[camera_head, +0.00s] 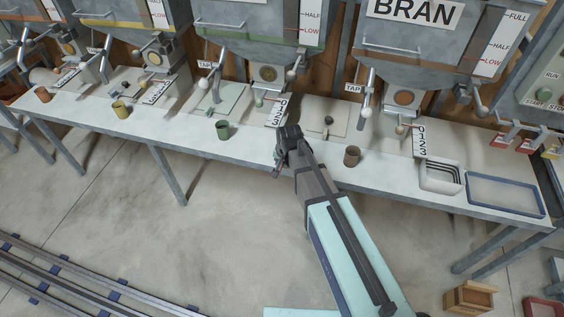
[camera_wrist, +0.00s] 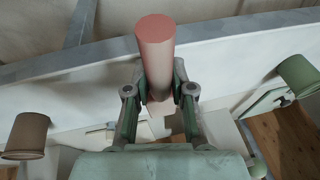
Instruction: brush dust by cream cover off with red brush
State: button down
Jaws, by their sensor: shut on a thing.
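In the wrist view my gripper (camera_wrist: 161,92) is shut on a dull red cylinder (camera_wrist: 156,50), which looks like the handle of the red brush. The bristle end is not clear there. In the head view my gripper (camera_head: 281,152) is at the bench's front edge, between the green cup and the brown cup; the brush cannot be made out there. A cream square plate (camera_head: 338,112) with a dark knob, possibly the cream cover, lies flat on the bench behind and right of my gripper. I cannot make out any dust.
A green cup (camera_head: 222,130) stands left of my gripper and a brown cup (camera_head: 352,155) right of it. A 0-1-2-3 scale (camera_head: 279,110) stands just behind. A white tray (camera_head: 440,178) and blue-rimmed tray (camera_head: 504,178) are at the right. Hoppers overhang the bench.

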jog(key=shift+f+b, duration=0.35)
jog(key=shift+f, duration=0.25)
dwell(0.4)
jog(key=shift+s+d+b, duration=0.5)
jog(key=shift+s+d, duration=0.25)
jog(key=shift+d, duration=2.7)
jog(key=shift+w+a, duration=0.25)
jog(key=shift+a, duration=0.9)
jog(key=shift+w+a, duration=0.25)
jog(key=shift+a, duration=0.85)
jog(key=shift+w+a, duration=0.25)
jog(key=shift+a, duration=0.9)
jog(key=s+d+b, duration=0.1)
jog(key=d, duration=0.5)
jog(key=shift+s+d, duration=0.25)
jog(key=shift+d, duration=0.15)
